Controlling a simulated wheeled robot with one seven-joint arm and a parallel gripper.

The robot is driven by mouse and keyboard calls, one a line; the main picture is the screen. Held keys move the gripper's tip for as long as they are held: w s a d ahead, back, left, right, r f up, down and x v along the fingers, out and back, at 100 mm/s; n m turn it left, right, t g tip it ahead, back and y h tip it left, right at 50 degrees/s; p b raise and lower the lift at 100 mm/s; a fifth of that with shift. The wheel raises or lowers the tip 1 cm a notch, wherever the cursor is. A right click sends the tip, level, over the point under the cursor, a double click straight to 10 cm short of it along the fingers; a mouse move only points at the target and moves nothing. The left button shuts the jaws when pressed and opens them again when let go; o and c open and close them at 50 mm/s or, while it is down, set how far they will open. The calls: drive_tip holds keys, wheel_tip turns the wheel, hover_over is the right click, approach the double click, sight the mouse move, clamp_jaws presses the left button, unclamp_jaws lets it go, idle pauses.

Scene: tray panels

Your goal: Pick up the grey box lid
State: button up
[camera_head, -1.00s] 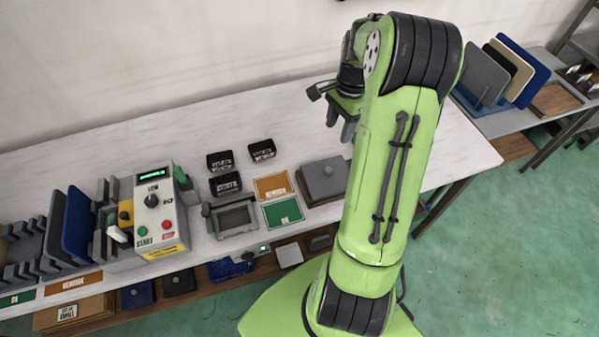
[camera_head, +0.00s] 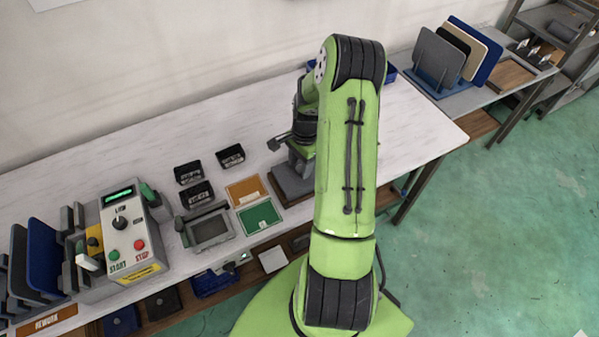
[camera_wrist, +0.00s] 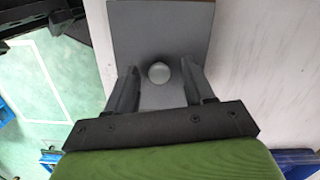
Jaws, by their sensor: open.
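My fingertips are hidden in that view.
Left of the lid lie the orange card (camera_head: 246,191), the green card (camera_head: 259,216), a grey frame fixture (camera_head: 208,229) and several small black bins (camera_head: 197,194). A control box (camera_head: 128,237) stands further left. The table behind is clear.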

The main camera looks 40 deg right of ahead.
sight(300, 166)
drive_tip(key=shift+r, duration=0.1)
clamp_jaws()
wheel_tip(300, 166, up, 14)
drive_tip(key=p, duration=0.4)
drive_tip(key=shift+f, duration=0.25)
idle(0.4)
